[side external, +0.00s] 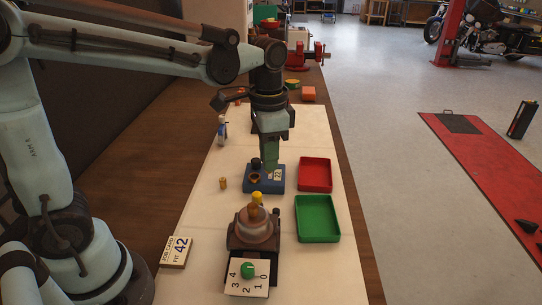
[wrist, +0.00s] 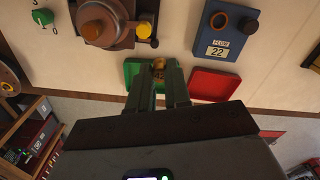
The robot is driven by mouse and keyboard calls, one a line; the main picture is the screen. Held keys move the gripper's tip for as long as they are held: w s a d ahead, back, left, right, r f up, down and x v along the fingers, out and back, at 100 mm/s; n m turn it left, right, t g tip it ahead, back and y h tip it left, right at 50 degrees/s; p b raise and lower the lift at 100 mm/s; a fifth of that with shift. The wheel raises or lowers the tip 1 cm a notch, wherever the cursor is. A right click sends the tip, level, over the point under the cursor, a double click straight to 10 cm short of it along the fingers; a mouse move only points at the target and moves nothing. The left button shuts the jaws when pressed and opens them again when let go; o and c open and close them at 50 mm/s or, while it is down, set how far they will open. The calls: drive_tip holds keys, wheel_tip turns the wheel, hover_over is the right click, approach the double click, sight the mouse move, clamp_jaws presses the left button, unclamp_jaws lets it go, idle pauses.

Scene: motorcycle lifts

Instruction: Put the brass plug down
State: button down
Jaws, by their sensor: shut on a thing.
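My gripper (wrist: 158,72) is shut on the brass plug (wrist: 159,64), whose end shows between the fingertips in the wrist view. In the side external view my gripper (side external: 271,168) points down in front of or above the blue block (side external: 277,187); I cannot tell its height there. The plug is hidden in that view. The blue block, with a label reading 22, also shows in the wrist view (wrist: 222,52). It has a brown ring (wrist: 219,21) and a dark round part (wrist: 248,25) on top.
A green tray (side external: 336,233) and a red tray (side external: 329,175) lie right of the block. A round brown fixture (side external: 254,232) with a numbered dial plate (side external: 247,278) stands in front. A small brass cylinder (side external: 223,184) stands left of the block. A job card (side external: 175,251) lies at left.

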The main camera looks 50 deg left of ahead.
drive_tip(key=shift+d+r, duration=0.2)
drive_tip(key=shift+d, duration=0.15)
drive_tip(key=w+d+f, duration=0.2)
drive_tip(key=w+d, duration=0.4)
drive_tip(key=w, duration=0.7)
hover_over(315, 176)
drive_tip(key=shift+m, duration=0.4)
wheel_tip(315, 176, down, 7)
drive_tip(key=shift+s+f, duration=0.1)
drive_tip(key=shift+f, duration=2)
drive_tip(key=shift+f, duration=0.15)
drive_tip(key=c, duration=1.1)
unclamp_jaws()
